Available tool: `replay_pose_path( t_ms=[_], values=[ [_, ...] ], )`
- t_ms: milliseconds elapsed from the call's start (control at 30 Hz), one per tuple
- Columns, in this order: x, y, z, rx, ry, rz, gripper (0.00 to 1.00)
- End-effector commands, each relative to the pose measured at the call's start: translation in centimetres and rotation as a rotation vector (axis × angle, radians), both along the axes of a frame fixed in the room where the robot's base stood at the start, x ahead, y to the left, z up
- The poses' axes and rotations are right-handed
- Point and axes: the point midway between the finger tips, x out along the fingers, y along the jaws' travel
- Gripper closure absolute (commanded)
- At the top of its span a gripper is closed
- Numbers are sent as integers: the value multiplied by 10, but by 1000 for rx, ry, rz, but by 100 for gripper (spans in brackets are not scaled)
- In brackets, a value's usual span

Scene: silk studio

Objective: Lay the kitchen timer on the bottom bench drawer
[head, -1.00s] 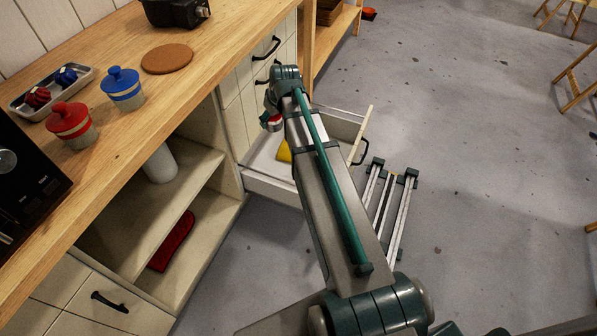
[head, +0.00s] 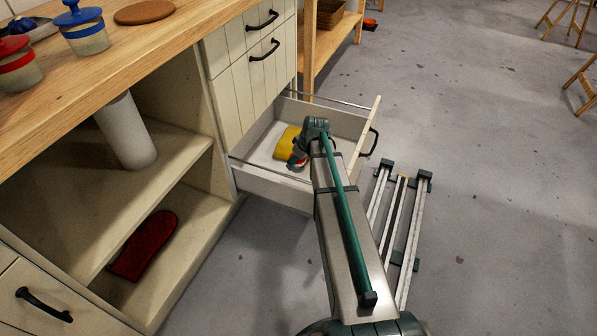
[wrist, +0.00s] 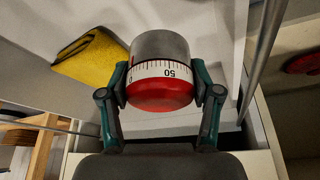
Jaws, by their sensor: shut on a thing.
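The kitchen timer (wrist: 160,75) has a grey body, a white number band and a red end. My gripper (wrist: 161,88) is shut on it, one finger on each side, in the wrist view. In the head view my gripper (head: 299,160) is low over the open bottom bench drawer (head: 270,188), and only a bit of the timer's red shows there. The drawer has pale walls, a front panel with a dark handle and a light floor. I cannot tell whether the timer touches the drawer floor.
A folded yellow cloth (wrist: 90,57) lies in the drawer beside the timer; it also shows in the head view (head: 286,142). Closed drawers (head: 245,75) are above. A dark red mitt (head: 143,246) lies on the open shelf to the left. Drawer floor near the front side looks clear.

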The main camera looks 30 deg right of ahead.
Motion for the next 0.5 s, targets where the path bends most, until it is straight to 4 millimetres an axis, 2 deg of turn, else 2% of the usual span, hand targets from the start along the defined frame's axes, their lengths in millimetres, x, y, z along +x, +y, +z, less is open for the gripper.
replay_pose_path(
  t_ms=[33,100,367,500],
  values=[
    [0,-4,-21,1,-2,2,85],
    [0,-7,-32,1,-3,7,85],
    [-2,-14,-58,1,-5,15,85],
    [-2,-14,-77,1,-5,16,85]
  ],
)
